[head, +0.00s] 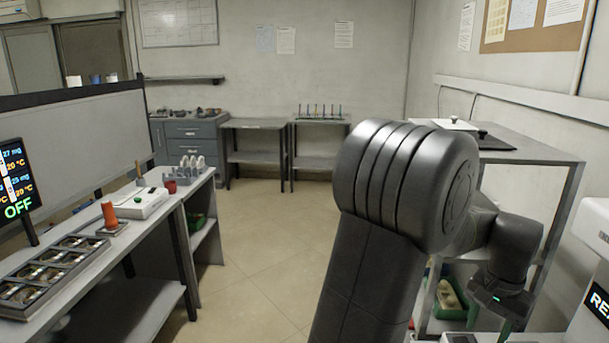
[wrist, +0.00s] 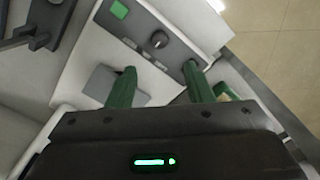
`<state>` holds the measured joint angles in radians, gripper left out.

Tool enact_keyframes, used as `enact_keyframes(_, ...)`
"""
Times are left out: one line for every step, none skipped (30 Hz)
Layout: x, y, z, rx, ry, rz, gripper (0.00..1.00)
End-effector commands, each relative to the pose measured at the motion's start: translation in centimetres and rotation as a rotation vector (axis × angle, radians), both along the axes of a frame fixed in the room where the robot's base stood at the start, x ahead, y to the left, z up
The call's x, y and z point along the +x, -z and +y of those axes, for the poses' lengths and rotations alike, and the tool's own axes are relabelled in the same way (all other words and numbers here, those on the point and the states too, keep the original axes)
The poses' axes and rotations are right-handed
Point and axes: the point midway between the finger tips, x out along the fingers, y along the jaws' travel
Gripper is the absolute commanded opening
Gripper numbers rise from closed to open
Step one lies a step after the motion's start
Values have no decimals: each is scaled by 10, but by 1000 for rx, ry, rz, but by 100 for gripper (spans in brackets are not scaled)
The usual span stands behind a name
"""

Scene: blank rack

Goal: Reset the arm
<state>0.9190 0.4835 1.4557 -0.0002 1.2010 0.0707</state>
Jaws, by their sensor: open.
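My arm (head: 385,215) rises from the bottom of the head view, bends at a large dark joint and reaches to the right. My gripper (head: 488,322) points down at the lower right of that view. In the wrist view my gripper (wrist: 160,75) has its two green fingers spread apart with nothing held between them. Below the fingers is a white device (wrist: 90,62) with a green button (wrist: 119,9), a dark knob (wrist: 159,39) and a grey plate (wrist: 104,86). The left finger overlaps the plate in view; I cannot tell whether they touch.
A white machine (head: 590,320) with a partly cut-off display stands at the right edge. A grey shelf rack (head: 545,150) is behind my arm. The floor (head: 260,250) between is clear.

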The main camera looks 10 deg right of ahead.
Motion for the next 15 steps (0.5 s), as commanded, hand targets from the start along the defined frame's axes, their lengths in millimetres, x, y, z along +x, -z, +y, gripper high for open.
enact_keyframes(1,-12,-1,-4,0,-3,47)
enact_keyframes(0,-18,-1,-3,0,-2,47)
enact_keyframes(1,-26,-1,-4,0,-3,47)
enact_keyframes(0,-32,-1,-4,0,-3,47)
enact_keyframes(0,-21,0,3,0,2,47)
enact_keyframes(0,-10,1,5,0,3,47)
enact_keyframes(0,-4,1,6,0,4,47)
enact_keyframes(0,2,1,5,0,3,47)
enact_keyframes(-1,10,1,5,0,3,47)
enact_keyframes(0,16,1,6,0,4,47)
enact_keyframes(0,22,1,5,0,3,47)
enact_keyframes(0,30,1,5,0,3,47)
enact_keyframes(0,36,1,5,0,3,47)
enact_keyframes(0,42,1,6,0,4,47)
enact_keyframes(0,50,1,5,0,3,47)
